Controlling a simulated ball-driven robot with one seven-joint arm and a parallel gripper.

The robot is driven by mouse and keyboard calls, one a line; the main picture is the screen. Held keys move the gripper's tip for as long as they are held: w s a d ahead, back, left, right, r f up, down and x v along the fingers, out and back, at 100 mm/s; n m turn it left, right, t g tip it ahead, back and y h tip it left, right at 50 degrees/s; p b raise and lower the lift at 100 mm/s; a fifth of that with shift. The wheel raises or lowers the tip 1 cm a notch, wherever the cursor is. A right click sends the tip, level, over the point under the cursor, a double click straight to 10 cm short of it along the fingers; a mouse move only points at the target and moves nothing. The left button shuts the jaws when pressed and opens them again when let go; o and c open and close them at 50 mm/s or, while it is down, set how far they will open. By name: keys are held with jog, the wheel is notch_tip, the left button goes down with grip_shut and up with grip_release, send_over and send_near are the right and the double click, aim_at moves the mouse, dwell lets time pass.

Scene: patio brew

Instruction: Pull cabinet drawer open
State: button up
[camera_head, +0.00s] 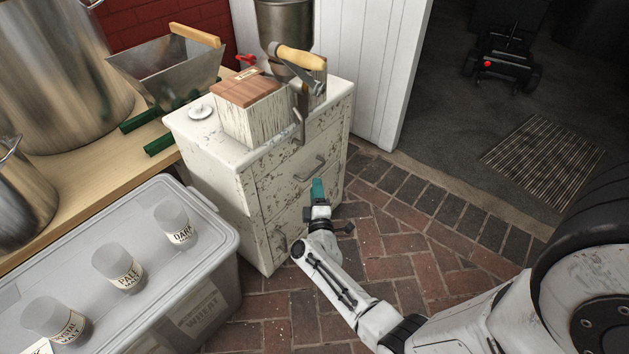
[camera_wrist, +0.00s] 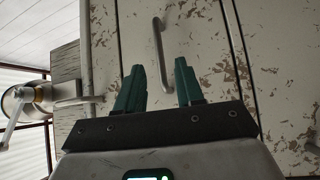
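The worn white cabinet (camera_head: 215,168) stands in the middle of the head view, with chipped paint on its drawer fronts. The upper drawer's metal bar handle (camera_head: 309,168) shows just above my gripper (camera_head: 318,190). The drawers look shut. In the wrist view a bar handle (camera_wrist: 160,50) lies ahead of my gripper (camera_wrist: 158,90), its near end between the lines of the two fingers. The teal fingers are apart with nothing held. Whether they touch the drawer front cannot be told. My gripper hides part of the lower front in the head view.
A wooden box (camera_head: 250,122) and a grain mill (camera_head: 290,60) stand on the cabinet, the mill's crank hanging over the front. A lidded grey bin (camera_head: 205,265) with several jars stands at front left. Brick floor (camera_head: 395,235) is clear before the cabinet.

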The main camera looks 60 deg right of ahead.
jog(key=shift+b+x, duration=1)
jog(key=shift+x, duration=1.75)
jog(key=shift+c, duration=0.2)
grip_shut()
